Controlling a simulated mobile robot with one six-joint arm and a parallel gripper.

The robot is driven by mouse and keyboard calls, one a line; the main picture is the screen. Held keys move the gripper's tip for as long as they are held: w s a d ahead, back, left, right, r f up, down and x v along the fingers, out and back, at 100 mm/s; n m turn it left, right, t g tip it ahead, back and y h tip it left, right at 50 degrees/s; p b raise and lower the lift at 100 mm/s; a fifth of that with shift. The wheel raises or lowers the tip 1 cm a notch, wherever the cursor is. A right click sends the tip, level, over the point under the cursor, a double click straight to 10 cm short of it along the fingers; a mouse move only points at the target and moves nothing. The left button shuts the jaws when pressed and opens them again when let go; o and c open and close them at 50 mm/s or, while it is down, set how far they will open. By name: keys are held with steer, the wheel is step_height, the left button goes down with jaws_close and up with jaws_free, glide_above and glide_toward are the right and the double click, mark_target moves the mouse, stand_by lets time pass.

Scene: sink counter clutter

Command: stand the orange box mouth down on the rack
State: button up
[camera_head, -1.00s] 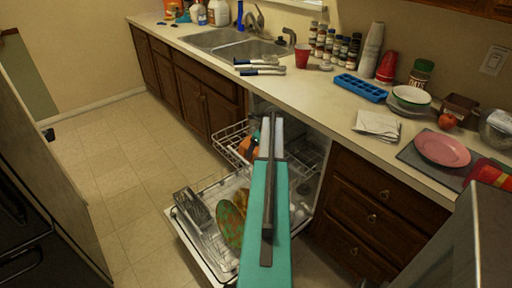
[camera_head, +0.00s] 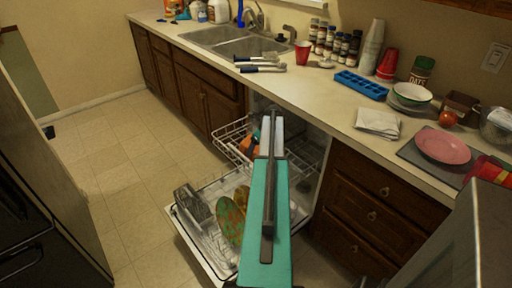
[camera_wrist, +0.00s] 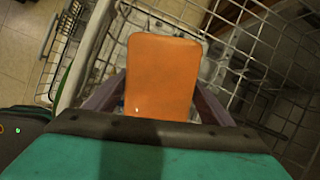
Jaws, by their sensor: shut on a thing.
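The orange box (camera_wrist: 162,78) is between my gripper's fingers in the wrist view, with one flat face toward the camera. My gripper (camera_wrist: 160,105) is shut on it, over the dishwasher's wire rack (camera_wrist: 245,50). In the head view a bit of the orange box (camera_head: 249,145) shows left of my teal arm, at the upper rack (camera_head: 232,140). The arm hides most of the box and my gripper there. I cannot tell which way the mouth faces or whether the box touches the rack.
The lower rack (camera_head: 205,251) holds patterned plates (camera_head: 230,220) and a grey cutlery basket (camera_head: 190,203). The counter (camera_head: 330,95) above holds a blue tray (camera_head: 360,85), cups, jars and a pink plate (camera_head: 443,146). Floor at left is clear.

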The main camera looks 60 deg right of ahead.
steer(key=o, duration=1.7)
steer(key=shift+f, duration=0.3)
steer(key=shift+r, duration=0.15)
steer(key=shift+s+r, duration=0.15)
steer(key=shift+r, duration=0.25)
steer(key=b+v, duration=0.1)
steer(key=v, duration=1.2)
steer(key=shift+a, duration=0.1)
